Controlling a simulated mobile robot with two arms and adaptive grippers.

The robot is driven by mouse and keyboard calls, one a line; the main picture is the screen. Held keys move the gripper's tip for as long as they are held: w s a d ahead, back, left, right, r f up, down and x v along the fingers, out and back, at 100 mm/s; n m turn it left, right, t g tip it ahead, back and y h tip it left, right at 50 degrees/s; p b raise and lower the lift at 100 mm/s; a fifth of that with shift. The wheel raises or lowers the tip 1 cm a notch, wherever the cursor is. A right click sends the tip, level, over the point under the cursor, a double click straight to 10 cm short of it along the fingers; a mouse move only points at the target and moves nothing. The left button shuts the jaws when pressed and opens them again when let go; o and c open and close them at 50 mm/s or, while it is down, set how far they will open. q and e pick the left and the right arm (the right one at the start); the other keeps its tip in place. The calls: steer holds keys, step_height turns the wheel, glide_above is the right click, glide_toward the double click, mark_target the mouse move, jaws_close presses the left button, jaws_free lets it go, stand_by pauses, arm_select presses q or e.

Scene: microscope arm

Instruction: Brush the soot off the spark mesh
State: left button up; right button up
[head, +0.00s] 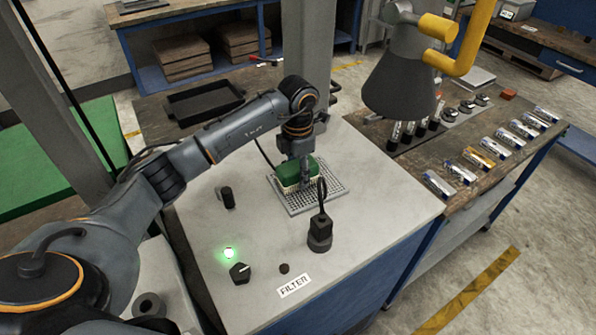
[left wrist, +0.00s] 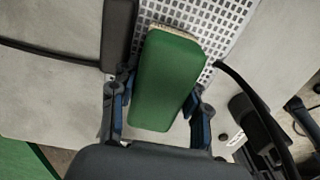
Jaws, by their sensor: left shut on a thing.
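The green brush (head: 313,168) with pale bristles is held upright, bristles down, in my left gripper (head: 303,183). In the left wrist view, the brush's green back (left wrist: 168,80) lies between the two fingers (left wrist: 158,118). The spark mesh (head: 322,199), a light perforated plate, lies on the grey bench top under the brush. It also shows in the left wrist view (left wrist: 228,22) beyond the brush. The bristles are at or just above the mesh; I cannot tell if they touch. Soot is too small to make out. My right gripper is out of view.
A black plug-like fitting with a cable (head: 320,232) stands right beside the mesh's near edge. A black knob (head: 239,272), a green light (head: 228,253) and a FILTER label (head: 294,286) are nearer. A grey hood (head: 400,85) hangs to the right. Bench space left of the mesh is mostly clear.

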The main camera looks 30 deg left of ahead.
mark_target(312, 159)
arm_select(q)
steer(key=shift+w+f, duration=0.1)
stand_by(0.3)
steer(key=shift+w+d+b, duration=0.15)
steer(key=shift+w+b, duration=0.05)
steer(key=shift+b, duration=0.1)
steer(key=shift+w+d+b, duration=0.3)
steer(key=shift+w+d, duration=0.25)
steer(key=shift+w, duration=0.2)
steer(key=shift+w+d+f+b, duration=0.1)
steer(key=shift+w+d+b, duration=0.3)
steer(key=shift+w+b, duration=0.15)
steer(key=shift+w+d, duration=0.3)
steer(key=shift+w, duration=0.2)
